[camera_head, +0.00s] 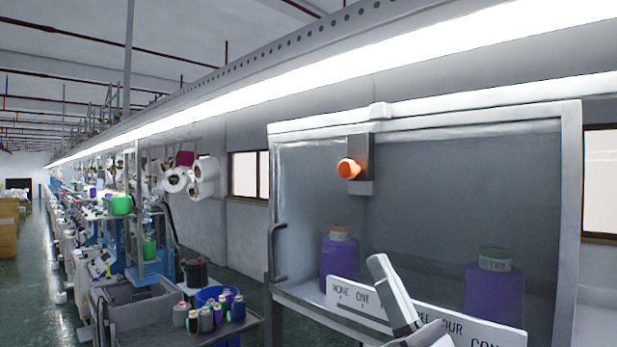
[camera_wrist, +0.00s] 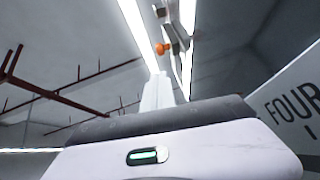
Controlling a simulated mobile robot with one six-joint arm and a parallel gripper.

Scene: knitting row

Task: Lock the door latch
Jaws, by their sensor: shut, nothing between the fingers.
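The latch shows as an orange knob (camera_head: 348,169) on a grey upright plate (camera_head: 361,180) at the top of the framed door (camera_head: 571,200). The knob also shows in the wrist view (camera_wrist: 162,48), beyond my fingertips. I cannot tell whether it is locked. A dark curved handle (camera_head: 277,252) is at the door's left edge. My gripper (camera_head: 379,264) is shut and empty. It is below the knob in the head view, clearly apart from it, and overlaps the label strip. The shut fingers (camera_wrist: 158,88) also show in the wrist view.
A white lettered strip (camera_head: 345,292) crosses the lower door front. Purple cones stand behind it, one left (camera_head: 340,262) and one right (camera_head: 493,290). A cart (camera_head: 215,331) with several small spools is at lower left. A long bright lamp runs overhead.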

